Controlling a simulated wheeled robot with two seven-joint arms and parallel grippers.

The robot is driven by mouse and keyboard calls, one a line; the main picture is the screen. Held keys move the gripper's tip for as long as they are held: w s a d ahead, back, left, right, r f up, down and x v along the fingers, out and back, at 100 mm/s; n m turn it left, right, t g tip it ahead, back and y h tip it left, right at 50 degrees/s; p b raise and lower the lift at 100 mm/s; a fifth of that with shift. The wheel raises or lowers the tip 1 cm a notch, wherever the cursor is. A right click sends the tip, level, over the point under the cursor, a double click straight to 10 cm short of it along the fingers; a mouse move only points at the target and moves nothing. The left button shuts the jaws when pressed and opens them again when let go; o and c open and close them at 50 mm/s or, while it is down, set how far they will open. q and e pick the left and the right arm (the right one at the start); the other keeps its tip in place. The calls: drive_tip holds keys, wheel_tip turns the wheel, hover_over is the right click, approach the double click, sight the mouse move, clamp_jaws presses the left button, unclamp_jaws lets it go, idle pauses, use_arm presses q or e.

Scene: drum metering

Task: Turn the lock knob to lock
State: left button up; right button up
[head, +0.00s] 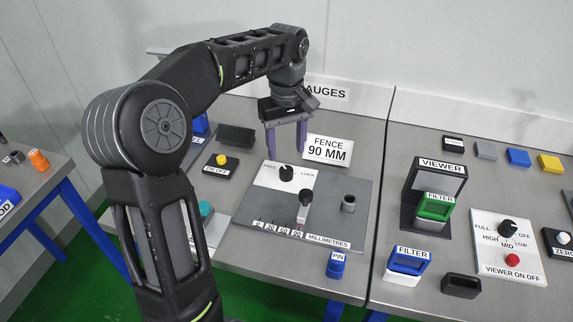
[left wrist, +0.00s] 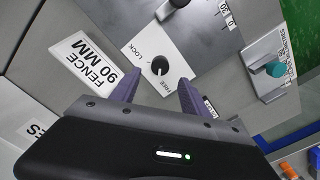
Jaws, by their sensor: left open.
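The lock knob (head: 286,173) is a round black knob on a white plate marked FREE and LOCK, at the back left of a grey panel. It also shows in the left wrist view (left wrist: 159,64), where a small white mark on it appears on the side toward FREE. My left gripper (head: 286,150) has two purple fingers, open and empty, pointing down above and just behind the knob. In the left wrist view the fingertips (left wrist: 160,77) lie to either side of the knob, apart from it. My right gripper is not in view.
A FENCE 90 MM sign (head: 328,150) stands close behind. A yellow button box (head: 221,163) is at left, a blue PIN block (head: 337,265) in front.

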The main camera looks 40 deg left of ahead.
sight(286, 170)
use_arm(q)
wheel_tip(286, 170, down, 7)
drive_tip(key=shift+r, duration=0.1)
drive_tip(key=shift+c, duration=0.4)
clamp_jaws()
idle(0.4)
